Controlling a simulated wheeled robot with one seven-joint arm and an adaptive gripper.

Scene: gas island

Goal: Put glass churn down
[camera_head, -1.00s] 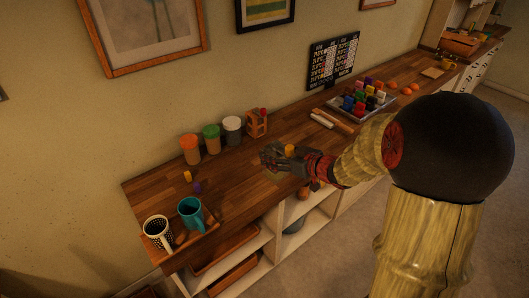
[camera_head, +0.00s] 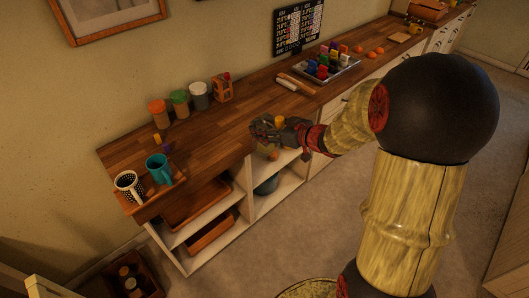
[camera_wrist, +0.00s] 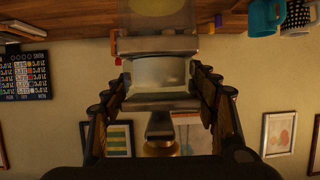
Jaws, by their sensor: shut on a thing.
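The glass churn shows in the wrist view as a clear jar (camera_wrist: 160,72) with a metal collar and a pale yellow patch at its far end. My gripper (camera_wrist: 160,88) is shut on it, with one finger on each side. In the head view my gripper (camera_head: 264,129) is over the front part of the wooden counter (camera_head: 215,136), right of the blue mug. A small yellow part of the churn (camera_head: 280,120) shows above the gripper there. The rest of the churn is mostly hidden, and I cannot tell whether it touches the counter.
A tray with a teal mug (camera_head: 158,169) and a dotted mug (camera_head: 128,186) is at the left counter end. Several lidded jars (camera_head: 179,103) stand along the wall. Bare counter lies between jars and gripper.

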